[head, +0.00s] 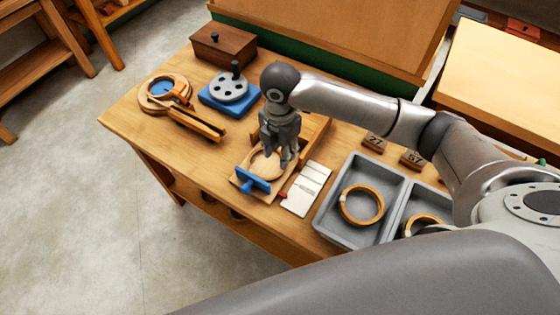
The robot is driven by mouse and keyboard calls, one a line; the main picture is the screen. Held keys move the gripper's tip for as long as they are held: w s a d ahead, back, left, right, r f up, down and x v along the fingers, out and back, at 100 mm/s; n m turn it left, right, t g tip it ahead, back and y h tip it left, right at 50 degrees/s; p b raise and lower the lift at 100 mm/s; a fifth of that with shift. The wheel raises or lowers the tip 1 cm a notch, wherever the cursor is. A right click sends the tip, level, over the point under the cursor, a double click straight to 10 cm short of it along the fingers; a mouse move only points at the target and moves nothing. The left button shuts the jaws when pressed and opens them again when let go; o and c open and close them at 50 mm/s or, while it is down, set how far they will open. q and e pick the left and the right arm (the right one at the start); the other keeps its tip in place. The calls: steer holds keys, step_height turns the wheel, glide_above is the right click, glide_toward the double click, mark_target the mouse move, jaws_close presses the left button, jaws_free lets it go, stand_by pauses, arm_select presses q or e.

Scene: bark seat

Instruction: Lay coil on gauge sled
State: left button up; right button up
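My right gripper (277,157) points down over a wooden sled-like fixture with a blue clamp (255,182) at its front. A pale round wooden piece (262,166) shows on the fixture just under the fingers, and the gripper covers part of it. I cannot tell whether the fingers touch or hold it, or whether it is a loose coil. A tan ring-shaped coil (346,214) with a pale patch lies in the left compartment of a grey tray. Another coil (424,218) lies partly hidden in the right compartment. My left gripper is not in view.
The grey tray (327,212) stands right of a white card (311,180). Numbered wooden blocks (373,143) sit behind the tray. A blue-based disc device (228,93), a brown box (222,43) and a wooden round-ended tool (165,90) stand at the left. The table's front-left surface is clear.

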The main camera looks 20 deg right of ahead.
steer(key=shift+r, duration=1.5)
